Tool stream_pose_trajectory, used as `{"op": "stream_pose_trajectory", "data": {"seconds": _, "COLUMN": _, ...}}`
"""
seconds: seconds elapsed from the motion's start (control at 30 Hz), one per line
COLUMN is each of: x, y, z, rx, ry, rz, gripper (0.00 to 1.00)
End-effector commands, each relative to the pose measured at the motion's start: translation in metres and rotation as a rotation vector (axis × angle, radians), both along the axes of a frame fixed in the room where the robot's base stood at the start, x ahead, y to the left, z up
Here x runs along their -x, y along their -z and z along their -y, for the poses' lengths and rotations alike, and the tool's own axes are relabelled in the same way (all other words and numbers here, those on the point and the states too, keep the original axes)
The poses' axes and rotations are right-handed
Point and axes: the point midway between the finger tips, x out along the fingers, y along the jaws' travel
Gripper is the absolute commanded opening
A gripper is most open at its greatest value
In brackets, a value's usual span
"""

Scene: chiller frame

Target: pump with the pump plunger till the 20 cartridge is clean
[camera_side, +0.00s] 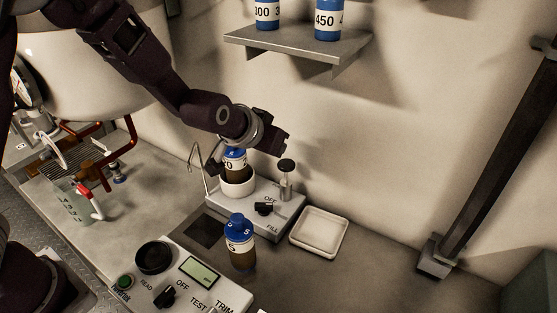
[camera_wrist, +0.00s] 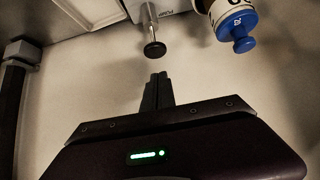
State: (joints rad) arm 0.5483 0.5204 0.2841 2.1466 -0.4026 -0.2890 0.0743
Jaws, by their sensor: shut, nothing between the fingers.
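The pump plunger (camera_side: 286,166), a black round knob on a metal stem, stands raised at the back right of a grey pump unit (camera_side: 224,218); the wrist view shows its knob (camera_wrist: 154,49). A cartridge (camera_side: 236,163) with a brown body and a label ending in 0 stands in the unit's white cup (camera_side: 238,187), its top partly hidden by my arm. A blue-capped cartridge, apparently this one, shows in the wrist view (camera_wrist: 233,20). My gripper (camera_side: 281,146) is shut and empty, just above the plunger knob; its fingertips (camera_wrist: 160,78) appear apart from it.
A black selector (camera_side: 264,208) between OFF and FILL sits on the unit. Another blue-capped cartridge (camera_side: 240,243) stands in front. A white tray (camera_side: 319,233) lies right, a tester (camera_side: 196,277) front left. A shelf (camera_side: 299,47) with blue bottles hangs above. Bench at right is clear.

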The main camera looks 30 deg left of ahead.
Motion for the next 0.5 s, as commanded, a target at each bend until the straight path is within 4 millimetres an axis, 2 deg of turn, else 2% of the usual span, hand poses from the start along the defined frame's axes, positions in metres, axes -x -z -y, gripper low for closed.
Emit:
{"op": "stream_pose_trajectory", "data": {"seconds": 0.07, "x": -0.010, "y": 0.013, "z": -0.001, "rx": -0.001, "ry": -0.001, "rz": -0.004, "gripper": 0.00}}
{"op": "stream_pose_trajectory", "data": {"seconds": 0.23, "x": -0.009, "y": 0.039, "z": 0.000, "rx": 0.000, "ry": 0.000, "rz": -0.003, "gripper": 0.00}}
{"op": "stream_pose_trajectory", "data": {"seconds": 0.5, "x": -0.009, "y": 0.049, "z": 0.000, "rx": 0.000, "ry": 0.001, "rz": -0.001, "gripper": 0.00}}
